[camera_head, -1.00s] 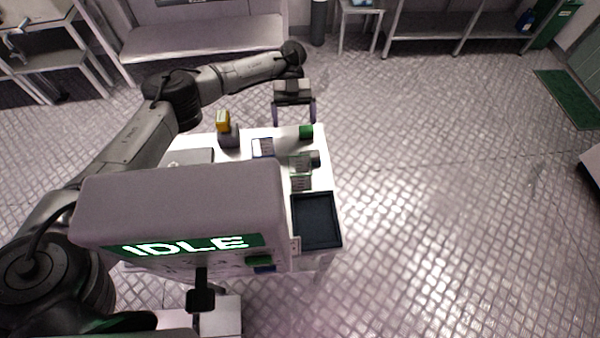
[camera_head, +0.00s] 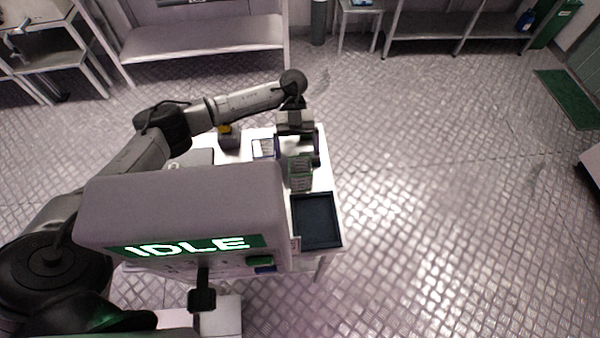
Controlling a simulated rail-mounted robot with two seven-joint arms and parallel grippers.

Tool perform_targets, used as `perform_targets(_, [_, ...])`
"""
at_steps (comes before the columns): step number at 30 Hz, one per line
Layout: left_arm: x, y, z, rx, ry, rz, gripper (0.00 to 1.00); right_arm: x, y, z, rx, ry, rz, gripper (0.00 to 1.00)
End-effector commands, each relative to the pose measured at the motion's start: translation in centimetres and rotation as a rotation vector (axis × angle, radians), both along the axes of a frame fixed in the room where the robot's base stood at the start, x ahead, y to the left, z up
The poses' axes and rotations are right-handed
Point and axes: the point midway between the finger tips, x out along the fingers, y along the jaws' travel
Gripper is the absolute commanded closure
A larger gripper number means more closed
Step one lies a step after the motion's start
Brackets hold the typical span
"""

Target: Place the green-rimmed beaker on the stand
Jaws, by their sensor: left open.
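My left gripper (camera_head: 297,158) points down over the table's far right part, just beyond this vessel. Its fingers are apart, with nothing visibly held. A green block or cap seen earlier there is now hidden by the gripper. I cannot tell surely which item is the stand; a small white, blue-edged piece (camera_head: 263,149) lies left of the gripper. My right gripper is not in view.
A dark tray (camera_head: 317,222) sits at the table's near right corner. A big display box reading IDLE (camera_head: 183,210) blocks much of the table. A grey holder with a yellow item (camera_head: 228,138) stands far left. The floor to the right is clear.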

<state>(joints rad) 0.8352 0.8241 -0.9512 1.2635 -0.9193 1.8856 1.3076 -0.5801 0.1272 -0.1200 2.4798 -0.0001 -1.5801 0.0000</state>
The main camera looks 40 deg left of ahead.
Motion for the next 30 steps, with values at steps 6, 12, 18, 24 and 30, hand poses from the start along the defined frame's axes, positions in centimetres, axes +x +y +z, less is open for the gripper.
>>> perform_targets(6, [-1.6,-2.2,-1.2,0.0,0.002,-0.003,0.11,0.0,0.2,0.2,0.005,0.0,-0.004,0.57])
perform_targets(12, [-2.4,-3.3,-1.8,0.0,0.0,-0.001,0.11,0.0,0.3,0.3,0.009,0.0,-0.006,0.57])
perform_targets(18, [-2.5,-3.4,-1.9,0.0,0.0,-0.001,0.11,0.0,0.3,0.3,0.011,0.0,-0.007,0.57])
perform_targets(24, [-2.5,-3.4,-1.9,0.0,0.0,-0.001,0.23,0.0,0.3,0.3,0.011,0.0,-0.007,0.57])
perform_targets(30, [-2.5,-3.3,-1.9,0.0,0.0,-0.001,0.42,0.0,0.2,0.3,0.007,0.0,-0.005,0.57])
